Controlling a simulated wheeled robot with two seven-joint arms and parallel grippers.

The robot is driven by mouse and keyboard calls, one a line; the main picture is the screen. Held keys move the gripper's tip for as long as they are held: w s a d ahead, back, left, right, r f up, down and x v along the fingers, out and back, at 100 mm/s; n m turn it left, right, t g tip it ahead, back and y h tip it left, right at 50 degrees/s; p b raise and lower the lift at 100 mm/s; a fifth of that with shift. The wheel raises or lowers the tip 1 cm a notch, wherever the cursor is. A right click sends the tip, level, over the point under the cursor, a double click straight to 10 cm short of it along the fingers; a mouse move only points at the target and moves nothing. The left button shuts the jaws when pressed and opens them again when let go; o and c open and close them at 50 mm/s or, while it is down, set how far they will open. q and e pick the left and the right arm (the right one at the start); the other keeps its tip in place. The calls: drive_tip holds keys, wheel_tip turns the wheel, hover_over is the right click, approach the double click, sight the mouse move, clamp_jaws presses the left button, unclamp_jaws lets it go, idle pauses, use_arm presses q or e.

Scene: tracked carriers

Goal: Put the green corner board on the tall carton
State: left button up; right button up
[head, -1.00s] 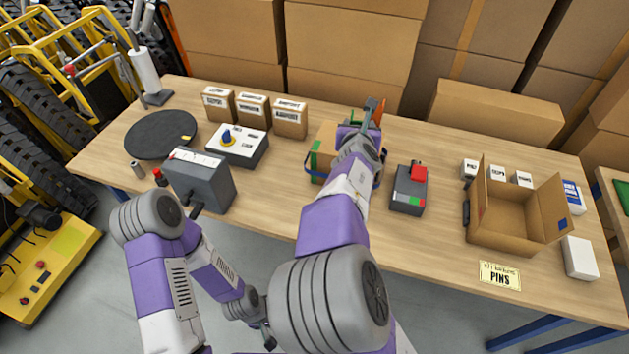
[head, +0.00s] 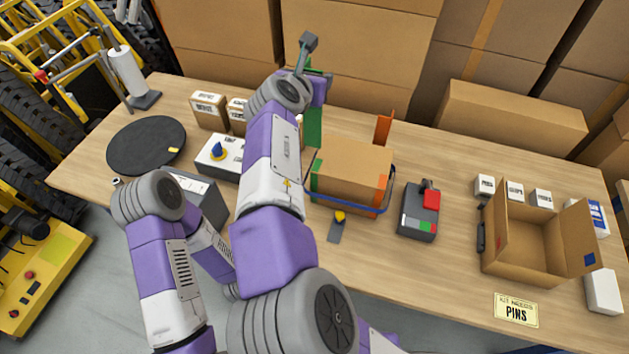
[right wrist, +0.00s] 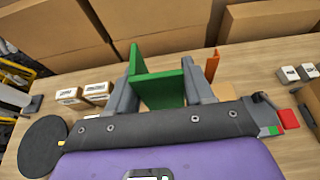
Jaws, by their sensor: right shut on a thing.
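The carton (head: 350,163) stands near the middle of the table, with a blue strap (head: 347,207) around its lower part. A green corner piece (head: 317,178) is on its front left edge and orange ones (head: 380,192) are on its right corners. My right gripper (head: 312,82) is shut on the green corner board (head: 313,125), beyond and left of the carton's back. In the right wrist view the green corner board (right wrist: 155,85) sits upright between the fingers of my right gripper (right wrist: 160,92). Whether it touches the carton cannot be told. My left gripper is hidden behind my right arm.
A grey device with a red top (head: 420,208) stands right of the carton. A small grey and yellow piece (head: 338,222) lies in front. An open box (head: 520,262) is at right. Small cartons (head: 208,110) and a black turntable (head: 145,145) are at left.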

sight(314, 171)
drive_tip(key=f+b, duration=0.2)
drive_tip(key=f, duration=0.7)
drive_tip(key=f+b, duration=0.2)
drive_tip(key=f, duration=0.7)
drive_tip(key=f+b, duration=0.2)
drive_tip(key=f, duration=0.7)
drive_tip(key=shift+s+f, duration=0.25)
drive_tip(key=shift+f, duration=0.05)
drive_tip(key=shift+f, duration=0.15)
drive_tip(key=o, duration=1.3)
